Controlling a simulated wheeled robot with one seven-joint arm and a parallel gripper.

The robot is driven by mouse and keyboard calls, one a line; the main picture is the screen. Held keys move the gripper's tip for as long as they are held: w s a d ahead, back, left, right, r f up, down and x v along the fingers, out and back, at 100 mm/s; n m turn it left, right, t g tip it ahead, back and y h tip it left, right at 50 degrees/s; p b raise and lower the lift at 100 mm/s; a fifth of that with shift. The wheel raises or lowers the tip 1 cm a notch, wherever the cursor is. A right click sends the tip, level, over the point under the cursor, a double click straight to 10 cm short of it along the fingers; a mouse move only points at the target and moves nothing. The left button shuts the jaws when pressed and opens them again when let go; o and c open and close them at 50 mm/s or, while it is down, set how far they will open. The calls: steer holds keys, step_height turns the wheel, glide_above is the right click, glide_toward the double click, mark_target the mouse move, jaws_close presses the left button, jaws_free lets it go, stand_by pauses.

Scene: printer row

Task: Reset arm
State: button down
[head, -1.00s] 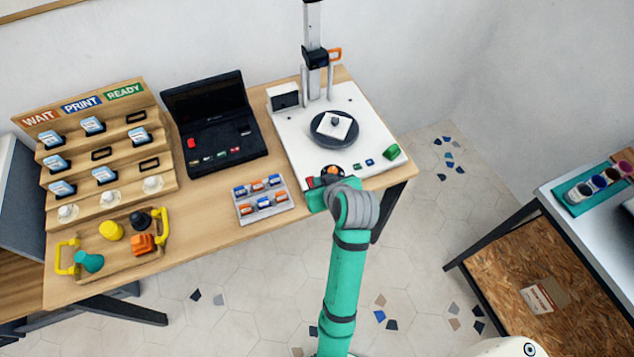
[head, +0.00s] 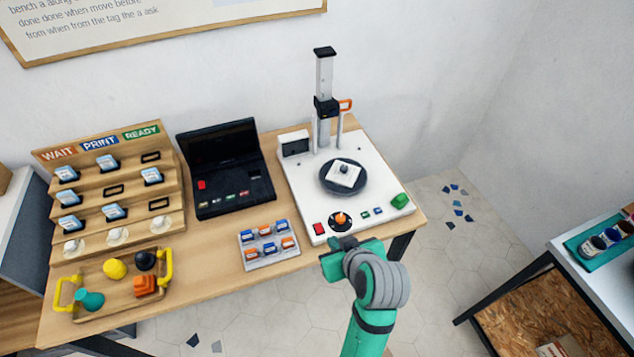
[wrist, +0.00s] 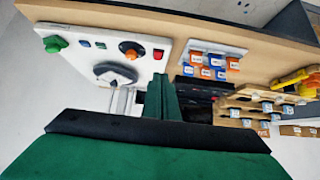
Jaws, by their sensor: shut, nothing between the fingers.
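My gripper (head: 343,243) is at the front edge of the white printer (head: 380,211), just in front of its red button (head: 319,229) and orange knob (head: 341,219). It is shut and empty. In the wrist view my gripper (wrist: 162,98) shows as closed green fingers, with the printer (wrist: 140,65) behind them to the upper left. My arm comes in from the bottom right of the head view. I cannot tell whether the fingers touch the printer's edge.
A tray of orange and blue pieces (head: 268,259) lies left of my gripper. A black case (head: 225,200), a tag rack (head: 66,248) and a wooden tray with yellow handles (head: 110,309) stand further left. Another table (head: 545,268) is at right, with floor between.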

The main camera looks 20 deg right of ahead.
steer(key=s+a+f+m+t+h, duration=0.2)
steer(key=s+a+f+t, duration=0.1)
steer(key=s+a+f, duration=0.6)
steer(key=s+a+r+t, duration=0.1)
steer(key=s+a+r, duration=0.1)
steer(key=s, duration=0.5)
steer(key=s+a+r+n+t+y, duration=0.1)
steer(key=s+a+r+t, duration=0.1)
steer(key=s+a, duration=0.3)
steer(key=s, duration=0.3)
steer(key=shift+s+a+n, duration=0.2)
steer(key=shift+a+n, duration=0.1)
steer(key=c, duration=2.1)
jaws_free()
steer(key=shift+s+r+y, duration=0.15)
steer(key=shift+s+y, duration=0.05)
steer(key=shift+y, duration=0.1)
steer(key=o, duration=0.4)
steer(key=shift+a+r, duration=0.1)
steer(key=shift+s, duration=0.1)
steer(key=shift+c, duration=0.3)
